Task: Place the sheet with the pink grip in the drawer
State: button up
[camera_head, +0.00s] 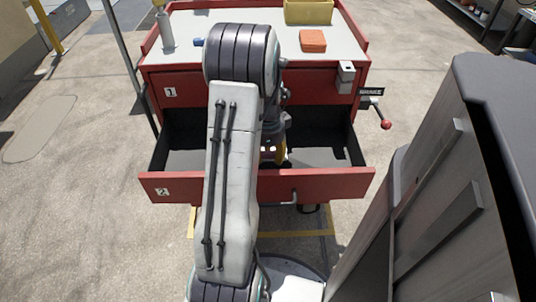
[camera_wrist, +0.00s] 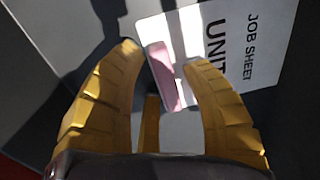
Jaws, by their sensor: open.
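My gripper (camera_wrist: 163,56) has yellow fingers, spread open. In the wrist view a white job sheet (camera_wrist: 236,45) with black lettering lies beyond the fingertips, with its pink grip (camera_wrist: 162,78) showing in the gap between them. I cannot tell whether a finger touches the grip. In the head view the drawer marked 2 (camera_head: 330,184) is pulled open, and a yellow finger of my gripper shows inside it. The sheet appears to lie on the grey drawer floor. My arm hides most of the gripper and the drawer's middle in the head view.
The red cart has a shut drawer marked 1 (camera_head: 190,90) above. On its grey top (camera_head: 225,18) are an orange block (camera_head: 313,41), a yellow bin (camera_head: 308,12) and a metal post (camera_head: 166,30). A red-knobbed brake lever (camera_head: 385,124) sticks out at right.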

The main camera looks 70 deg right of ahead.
jog(key=shift+r, duration=0.1)
notch_tip(320, 180, up, 12)
jog(key=p, duration=0.7)
jog(key=shift+a, duration=0.35)
jog(key=w+a+r+n+t, duration=0.1)
jog(key=w+a+r+n, duration=0.3)
jog(key=w+a+n, duration=0.35)
jog(key=w+a+r+n, duration=0.3)
jog(key=w+a+n, duration=0.3)
jog(key=w+a, duration=0.25)
jog(key=s+a+r+n, duration=0.1)
jog(key=a+n, duration=0.8)
jog(key=a, duration=0.3)
jog(key=s+a+r+n+t, duration=0.1)
jog(key=s+a+n, duration=0.1)
jog(key=a+n, duration=0.8)
jog(key=shift+s+a+r+y, duration=0.2)
jog(key=shift+s+a+y, duration=0.1)
jog(key=shift+a, duration=0.6)
